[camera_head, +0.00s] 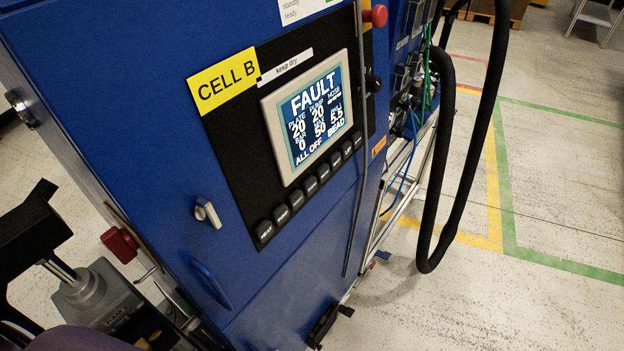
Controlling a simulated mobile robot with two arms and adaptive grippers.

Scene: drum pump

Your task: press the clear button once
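A row of several black push buttons (311,185) runs diagonally along the black panel of a blue cabinet (150,110), below the screen. Each button has a small white label, too small to read surely, so I cannot tell which one is the clear button. The screen (318,115) reads FAULT at the top, with number columns, and ALL OFF and BEAD at the bottom. Nothing is touching the buttons.
A red knob (375,16) sits at the panel's top right. A grey latch (207,213) and blue handle (211,284) stick out from the cabinet. A black hose (464,170) hangs at the right. The right floor is mostly clear.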

